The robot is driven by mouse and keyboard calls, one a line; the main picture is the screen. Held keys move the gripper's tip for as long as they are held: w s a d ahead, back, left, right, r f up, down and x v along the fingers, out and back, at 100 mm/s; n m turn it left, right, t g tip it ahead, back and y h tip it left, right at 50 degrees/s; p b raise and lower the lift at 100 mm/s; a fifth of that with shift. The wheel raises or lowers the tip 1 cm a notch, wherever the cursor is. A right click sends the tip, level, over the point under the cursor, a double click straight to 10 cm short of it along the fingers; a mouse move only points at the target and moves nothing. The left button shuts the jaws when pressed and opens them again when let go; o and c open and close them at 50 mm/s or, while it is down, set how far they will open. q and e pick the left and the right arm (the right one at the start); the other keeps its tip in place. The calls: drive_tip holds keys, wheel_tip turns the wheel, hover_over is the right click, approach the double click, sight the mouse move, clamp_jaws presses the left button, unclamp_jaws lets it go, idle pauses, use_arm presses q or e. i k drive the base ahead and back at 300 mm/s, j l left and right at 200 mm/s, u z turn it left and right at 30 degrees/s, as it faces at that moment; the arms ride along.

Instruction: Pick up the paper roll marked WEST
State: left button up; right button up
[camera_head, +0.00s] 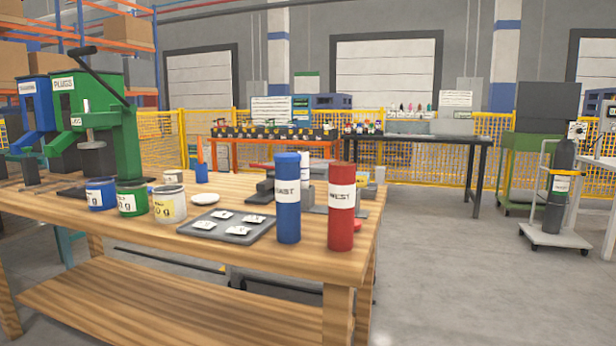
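The paper roll marked WEST (341,220) is a red cylinder with a white label band. It stands upright near the right front corner of the wooden workbench (180,239). A blue roll (288,215) stands upright just left of it, with a label that seems to read EAST. A small gap separates the two rolls. Neither of my grippers shows in the head view.
A dark tray (220,236) with several white labelled pieces lies left of the rolls. Labelled cans (132,198) and a green press (120,135) stand further left. Grey tools and a red item sit behind the rolls. Floor right of the bench (470,290) is clear.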

sight(304, 164)
drive_tip(key=i+j+z, duration=0.1)
drive_tip(key=i+j, duration=0.15)
drive_tip(key=i+j+z, duration=0.15)
drive_tip(key=j, duration=0.3)
drive_tip(key=i+j+z, duration=0.1)
drive_tip(key=i+j, duration=0.25)
drive_tip(key=i+j+z, duration=0.1)
drive_tip(key=j, duration=0.35)
drive_tip(key=i, duration=0.1)
